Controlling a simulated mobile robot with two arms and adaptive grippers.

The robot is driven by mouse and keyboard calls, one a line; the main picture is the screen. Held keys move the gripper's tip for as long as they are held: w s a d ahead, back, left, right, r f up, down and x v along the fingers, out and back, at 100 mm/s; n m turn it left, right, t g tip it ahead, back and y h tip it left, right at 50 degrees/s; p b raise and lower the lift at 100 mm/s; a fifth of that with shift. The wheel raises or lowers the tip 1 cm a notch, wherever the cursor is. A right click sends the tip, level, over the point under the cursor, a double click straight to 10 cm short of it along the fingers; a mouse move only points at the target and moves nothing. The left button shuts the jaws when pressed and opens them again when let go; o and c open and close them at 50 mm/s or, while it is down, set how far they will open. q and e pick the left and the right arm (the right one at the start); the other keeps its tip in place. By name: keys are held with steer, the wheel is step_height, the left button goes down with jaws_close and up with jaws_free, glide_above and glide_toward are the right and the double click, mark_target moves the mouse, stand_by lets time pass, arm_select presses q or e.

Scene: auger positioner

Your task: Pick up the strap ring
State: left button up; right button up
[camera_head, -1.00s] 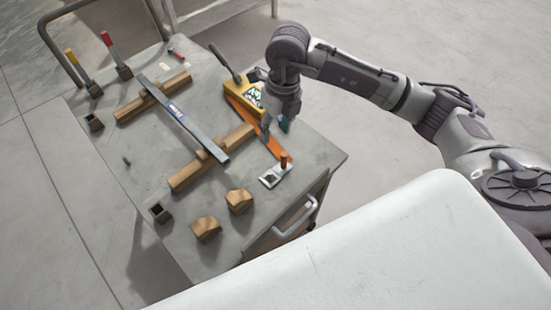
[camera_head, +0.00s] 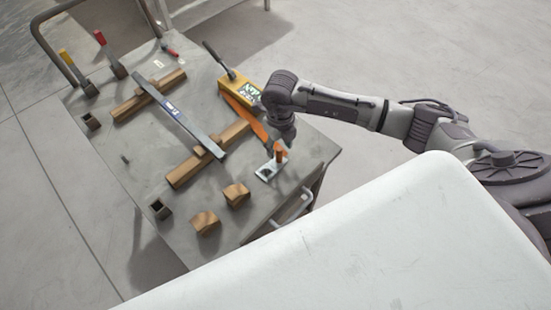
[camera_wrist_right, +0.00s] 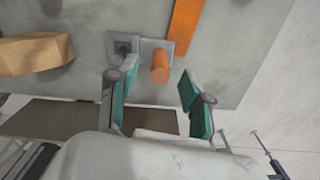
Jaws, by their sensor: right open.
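A grey metal plate (camera_head: 265,173) with a dark opening and an upright orange peg (camera_head: 280,153) lies near the right edge of the table. An orange strap (camera_head: 246,117) runs toward it. I cannot tell which of these parts is the strap ring. My right gripper (camera_head: 279,146) is just above and behind the peg. In the right wrist view its fingers (camera_wrist_right: 158,98) are open and empty, with the peg (camera_wrist_right: 160,68) ahead between them and the plate (camera_wrist_right: 148,46) beyond. The strap (camera_wrist_right: 187,28) lies to the right there. My left gripper is out of view.
The table (camera_head: 145,210) also holds a long metal bar (camera_head: 181,117) across wooden beams (camera_head: 185,169), two wooden blocks (camera_head: 236,194), a yellow device (camera_head: 238,90) and clamps at the far left. A white surface (camera_head: 370,240) fills the lower right.

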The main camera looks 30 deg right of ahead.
steer(key=shift+f, duration=0.9)
jaws_close()
